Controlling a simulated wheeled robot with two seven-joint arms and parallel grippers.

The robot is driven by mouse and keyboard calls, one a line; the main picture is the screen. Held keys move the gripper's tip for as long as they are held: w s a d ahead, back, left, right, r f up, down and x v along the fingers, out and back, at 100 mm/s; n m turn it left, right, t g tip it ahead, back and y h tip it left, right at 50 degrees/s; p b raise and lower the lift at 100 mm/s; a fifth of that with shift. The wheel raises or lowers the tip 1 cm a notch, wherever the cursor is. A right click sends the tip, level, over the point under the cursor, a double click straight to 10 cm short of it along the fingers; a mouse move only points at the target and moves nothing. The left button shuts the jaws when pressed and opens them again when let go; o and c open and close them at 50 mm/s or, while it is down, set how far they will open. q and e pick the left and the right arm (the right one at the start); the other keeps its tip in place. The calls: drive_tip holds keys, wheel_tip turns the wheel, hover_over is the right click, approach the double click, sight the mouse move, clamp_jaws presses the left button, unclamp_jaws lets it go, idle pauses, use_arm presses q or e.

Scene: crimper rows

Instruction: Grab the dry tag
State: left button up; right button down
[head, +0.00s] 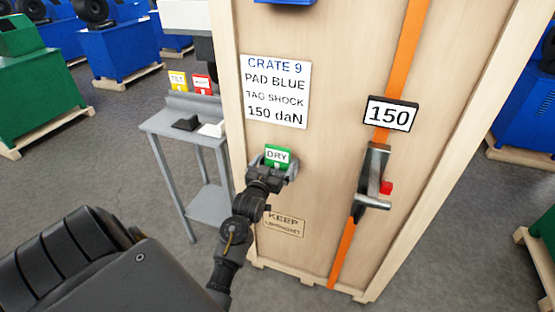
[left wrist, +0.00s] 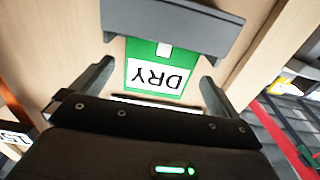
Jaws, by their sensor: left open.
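The dry tag (head: 277,155) is a green card with a white DRY label on the front face of the tall wooden crate (head: 330,60). In the left wrist view the dry tag (left wrist: 158,75) sits between the fingers, its text upside down, with a grey bar along its far edge. My left gripper (head: 274,168) is at the tag, its fingers open on either side of it. In the left wrist view my left gripper (left wrist: 155,85) shows a gap between each finger and the tag. My right gripper is out of view.
The crate bears a CRATE 9 sign (head: 275,92), an orange strap (head: 402,50) with a metal crimper (head: 374,180), and a 150 plate (head: 390,115). A grey stand (head: 160,123) at left holds a yellow tag (head: 178,81) and a red tag (head: 202,84).

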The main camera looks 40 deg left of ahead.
sight(277, 158)
use_arm(q)
drive_tip(key=x, duration=0.4)
drive_tip(key=shift+p, duration=0.4)
drive_tip(key=shift+s, duration=0.1)
drive_tip(key=c, duration=0.9)
drive_tip(key=shift+r, duration=0.1)
